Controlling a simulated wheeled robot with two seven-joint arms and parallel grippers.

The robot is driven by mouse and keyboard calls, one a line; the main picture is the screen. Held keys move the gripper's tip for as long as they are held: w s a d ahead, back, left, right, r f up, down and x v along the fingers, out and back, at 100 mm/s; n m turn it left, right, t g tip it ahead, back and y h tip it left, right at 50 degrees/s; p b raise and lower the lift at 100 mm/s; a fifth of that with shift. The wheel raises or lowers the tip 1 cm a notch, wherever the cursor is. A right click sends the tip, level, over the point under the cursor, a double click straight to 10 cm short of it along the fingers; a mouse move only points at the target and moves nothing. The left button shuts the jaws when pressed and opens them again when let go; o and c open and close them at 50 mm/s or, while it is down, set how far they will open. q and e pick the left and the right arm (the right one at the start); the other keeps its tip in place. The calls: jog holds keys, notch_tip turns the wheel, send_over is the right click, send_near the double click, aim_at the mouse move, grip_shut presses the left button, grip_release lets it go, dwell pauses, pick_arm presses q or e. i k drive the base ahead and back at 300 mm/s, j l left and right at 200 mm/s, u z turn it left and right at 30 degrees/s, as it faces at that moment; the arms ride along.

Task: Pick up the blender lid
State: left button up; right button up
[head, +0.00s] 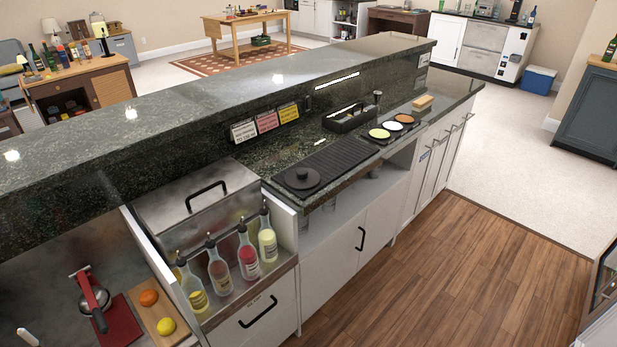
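Neither of my grippers shows in the head view.
Several bottles with pour spouts (248,255) stand left of the lid in a well beside a metal lidded bin (196,200). A raised stone ledge (240,100) runs behind the counter. A black caddy (350,118) and garnish tray (392,129) stand right. Wooden floor (460,270) in front is clear.

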aim_at(298, 179)
jog(key=i+l+u, duration=0.3)
jog(key=i+l, duration=0.15)
jog(key=l, duration=0.25)
jog(key=i+l+u, duration=0.1)
jog(key=i+l, duration=0.15)
jog(key=l, duration=0.15)
jog(key=i+l+u, duration=0.15)
jog(key=l, duration=0.25)
